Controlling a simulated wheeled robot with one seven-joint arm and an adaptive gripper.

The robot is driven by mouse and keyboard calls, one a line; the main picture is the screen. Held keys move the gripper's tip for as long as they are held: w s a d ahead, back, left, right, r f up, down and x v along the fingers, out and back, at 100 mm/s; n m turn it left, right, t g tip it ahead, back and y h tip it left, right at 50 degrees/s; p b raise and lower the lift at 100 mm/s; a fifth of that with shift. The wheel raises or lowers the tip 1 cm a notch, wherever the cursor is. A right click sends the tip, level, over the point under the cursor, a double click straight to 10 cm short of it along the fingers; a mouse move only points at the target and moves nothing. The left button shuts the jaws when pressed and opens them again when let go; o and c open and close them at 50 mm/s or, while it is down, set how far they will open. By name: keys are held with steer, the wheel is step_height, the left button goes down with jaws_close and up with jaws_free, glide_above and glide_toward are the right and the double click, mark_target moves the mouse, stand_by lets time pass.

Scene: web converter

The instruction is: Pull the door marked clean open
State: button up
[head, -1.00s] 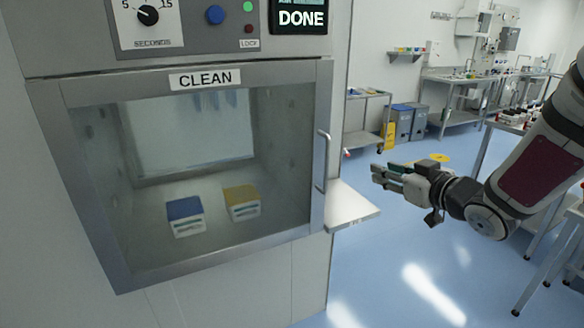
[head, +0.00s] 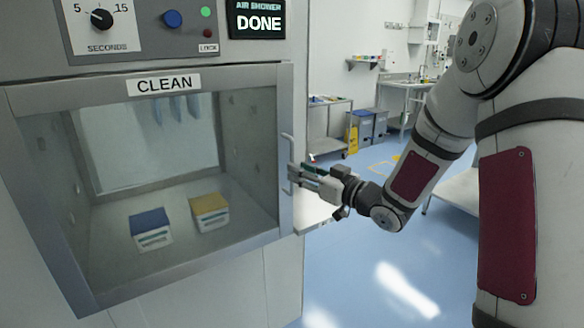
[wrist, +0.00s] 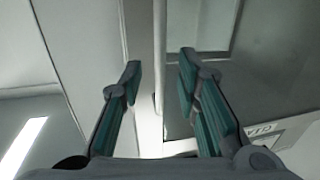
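The door marked CLEAN (head: 270,240) is shut in the head view, a metal frame around a large window. Its label (head: 163,84) is on the top rail and also shows, turned, in the wrist view (wrist: 262,128). A slim vertical handle (head: 286,150) stands on the door's right edge. My gripper (head: 291,176) is at the lower part of this handle. In the wrist view my gripper (wrist: 160,66) is open, and the handle bar (wrist: 159,45) appears between its two green-padded fingers, with a gap on each side. I cannot tell how deep the bar sits between them.
Behind the window are a blue-topped box (head: 150,229) and a yellow-topped box (head: 210,212). The panel above has a dial (head: 101,19) and a DONE display (head: 258,20). A small shelf (head: 312,214) juts out right of the door.

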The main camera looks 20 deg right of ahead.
steer(key=shift+x, duration=1.95)
steer(key=shift+c, duration=0.6)
jaws_close()
